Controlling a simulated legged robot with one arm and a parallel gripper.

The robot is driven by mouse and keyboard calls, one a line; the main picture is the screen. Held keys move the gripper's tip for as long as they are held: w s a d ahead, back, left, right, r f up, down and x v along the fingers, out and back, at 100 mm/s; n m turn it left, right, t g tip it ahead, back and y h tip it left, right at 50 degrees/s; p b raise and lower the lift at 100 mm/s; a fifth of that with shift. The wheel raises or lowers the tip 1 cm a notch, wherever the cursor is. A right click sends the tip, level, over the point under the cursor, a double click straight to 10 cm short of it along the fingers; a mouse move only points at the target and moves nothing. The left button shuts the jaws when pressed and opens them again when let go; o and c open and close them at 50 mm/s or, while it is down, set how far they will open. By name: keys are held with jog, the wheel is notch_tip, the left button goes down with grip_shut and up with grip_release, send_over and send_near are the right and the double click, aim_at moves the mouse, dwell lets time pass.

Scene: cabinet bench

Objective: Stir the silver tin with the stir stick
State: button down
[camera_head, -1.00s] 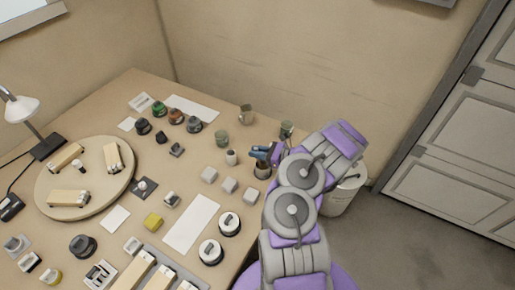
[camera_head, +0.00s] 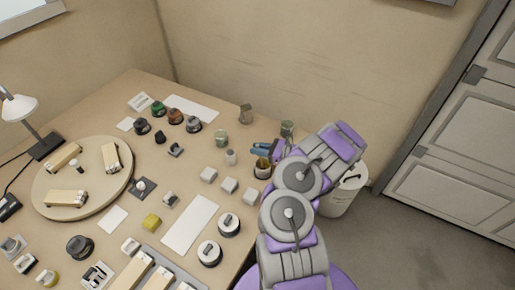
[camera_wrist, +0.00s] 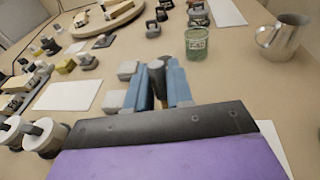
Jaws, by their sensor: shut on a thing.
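My gripper (camera_head: 262,148), with blue fingers, is at the right side of the bench. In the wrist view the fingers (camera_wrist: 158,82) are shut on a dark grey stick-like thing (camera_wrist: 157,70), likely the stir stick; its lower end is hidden. A small metallic cup with a brownish inside (camera_head: 263,169) stands just below the gripper in the head view. It may be the silver tin, but I cannot tell for sure. I cannot see whether the stick touches it. A silver pitcher (camera_wrist: 283,36) stands at the far right in the wrist view.
A green labelled jar (camera_wrist: 197,42) stands beyond the fingers. Another greenish tin (camera_head: 287,128) is close to my arm. Grey blocks (camera_head: 229,185) lie to the left of the cup. A white sheet (camera_head: 190,222) gives flat room. A bin (camera_head: 342,194) stands off the bench's right edge.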

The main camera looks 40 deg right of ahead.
jog(key=shift+w+a+r+p, duration=0.1)
jog(key=shift+w+r+p, duration=0.1)
jog(key=shift+r+p, duration=0.6)
jog(key=shift+w+a+r+p, duration=0.1)
jog(key=shift+w+r+p, duration=0.15)
jog(key=shift+r, duration=1.1)
jog(key=shift+w+r+p, duration=0.15)
jog(key=shift+r+p, duration=0.4)
jog(key=shift+r, duration=0.5)
jog(key=shift+r, duration=0.1)
